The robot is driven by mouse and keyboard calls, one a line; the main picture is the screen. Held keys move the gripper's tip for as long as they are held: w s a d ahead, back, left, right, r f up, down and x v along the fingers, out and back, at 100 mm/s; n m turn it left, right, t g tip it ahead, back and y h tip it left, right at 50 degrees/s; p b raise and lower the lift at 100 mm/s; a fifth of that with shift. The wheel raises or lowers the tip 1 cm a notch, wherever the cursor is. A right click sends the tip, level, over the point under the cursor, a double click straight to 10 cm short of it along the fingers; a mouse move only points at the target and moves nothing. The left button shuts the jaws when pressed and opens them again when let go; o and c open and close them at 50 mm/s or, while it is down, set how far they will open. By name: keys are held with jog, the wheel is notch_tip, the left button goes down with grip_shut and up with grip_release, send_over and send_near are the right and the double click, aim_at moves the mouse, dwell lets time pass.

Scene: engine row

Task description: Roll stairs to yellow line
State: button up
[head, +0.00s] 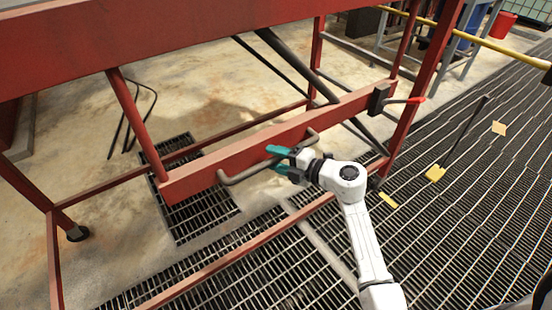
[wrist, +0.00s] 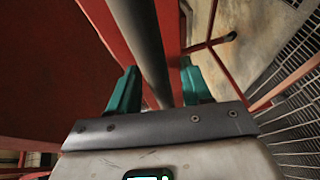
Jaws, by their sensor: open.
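The red rolling stairs (head: 240,158) fill the middle of the head view, seen as a steel frame with legs and beams. A grey bent bar handle (head: 238,177) sticks out from the lower beam.
A yellow rail (head: 500,48) crosses the upper right. A dark upright rod (head: 466,130) stands on the floor grating (head: 480,210). The grating at right is mostly clear.

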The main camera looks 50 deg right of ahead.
jog(key=shift+w, duration=0.15)
grip_shut()
dwell(0.4)
